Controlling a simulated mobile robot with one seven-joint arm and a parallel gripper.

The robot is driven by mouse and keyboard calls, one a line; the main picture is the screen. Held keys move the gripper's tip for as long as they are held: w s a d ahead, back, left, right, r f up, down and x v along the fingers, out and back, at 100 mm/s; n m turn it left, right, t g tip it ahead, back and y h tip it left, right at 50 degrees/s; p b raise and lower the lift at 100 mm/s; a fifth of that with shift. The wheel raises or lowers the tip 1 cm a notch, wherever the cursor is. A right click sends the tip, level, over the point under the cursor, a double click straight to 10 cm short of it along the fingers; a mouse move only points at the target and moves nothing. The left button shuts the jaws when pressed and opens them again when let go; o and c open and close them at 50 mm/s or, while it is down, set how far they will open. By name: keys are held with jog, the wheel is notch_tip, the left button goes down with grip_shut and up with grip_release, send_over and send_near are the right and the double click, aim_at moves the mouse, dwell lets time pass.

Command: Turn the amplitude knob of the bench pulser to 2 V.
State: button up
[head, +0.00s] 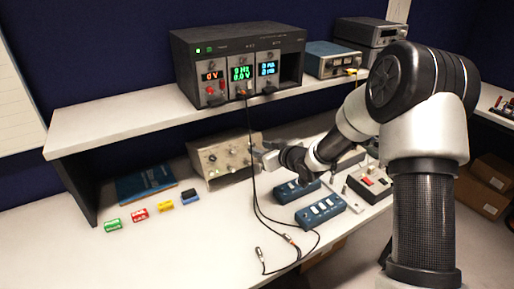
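A beige box with several knobs on its front (222,160) stands on the bench under the shelf; it looks like the bench pulser. Its labels and knob positions are too small to read, so I cannot tell which knob is the amplitude knob. My gripper (258,156) is at the right end of this box's front, reaching in from the right. It covers part of that end. I cannot tell whether it touches a knob or whether its fingers are apart. A dark cable hangs in front of the gripper.
A black instrument rack (240,62) with lit displays stands on the shelf (125,122). Its cable (254,190) hangs to the bench. Blue switch boxes (320,211) lie right of the cable. Small coloured blocks (139,215) and a blue book (146,183) lie left. The front-left bench is clear.

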aim_at(253, 146)
jog(key=shift+x, duration=1.55)
jog(key=shift+c, duration=0.2)
grip_shut()
jog(key=shift+m, duration=0.3)
jog(key=m, duration=0.4)
jog(key=shift+p, duration=0.3)
jog(key=m, duration=0.5)
